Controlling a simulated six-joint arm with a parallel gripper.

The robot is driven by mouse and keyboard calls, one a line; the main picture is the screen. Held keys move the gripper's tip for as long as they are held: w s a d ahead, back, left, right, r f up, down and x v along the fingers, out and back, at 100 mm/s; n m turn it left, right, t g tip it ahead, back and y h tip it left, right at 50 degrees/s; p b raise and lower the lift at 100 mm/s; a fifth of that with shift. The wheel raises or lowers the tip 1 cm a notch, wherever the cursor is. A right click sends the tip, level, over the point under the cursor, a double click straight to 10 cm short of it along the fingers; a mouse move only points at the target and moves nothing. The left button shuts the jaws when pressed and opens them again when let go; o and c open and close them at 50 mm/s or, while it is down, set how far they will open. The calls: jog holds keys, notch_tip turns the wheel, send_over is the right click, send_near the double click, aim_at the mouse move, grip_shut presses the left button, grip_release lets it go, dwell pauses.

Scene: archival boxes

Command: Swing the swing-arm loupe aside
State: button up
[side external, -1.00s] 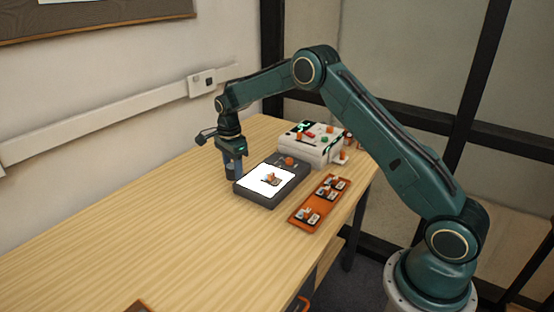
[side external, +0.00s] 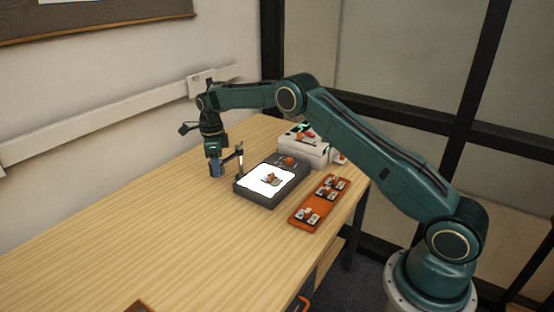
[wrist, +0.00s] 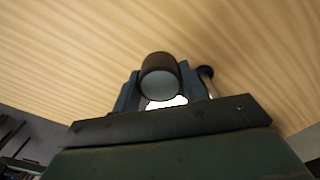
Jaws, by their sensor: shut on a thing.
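The swing-arm loupe (wrist: 160,76) shows in the wrist view as a round lens in a dark rim, between my gripper's two blue-grey fingers. My gripper (side external: 216,170) is shut on it, left of the light box (side external: 243,192) and low over the table. The loupe's thin post (side external: 240,160) stands upright by the light box's left corner, with a short dark arm reaching toward my gripper. In the side view the fingers mostly hide the loupe head. A small orange and grey piece (side external: 271,178) lies on the light box's bright panel, with nothing over it.
An orange tray (side external: 297,219) with several small pieces lies right of the light box. A white box (side external: 309,153) with coloured parts on top stands behind, partly hidden by my arm. The wooden table (side external: 150,230) is clear at the front left.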

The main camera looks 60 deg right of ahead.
jog(key=o, duration=1.4)
jog(key=shift+r, duration=0.1)
notch_tip(320, 180, up, 14)
dwell(0.3)
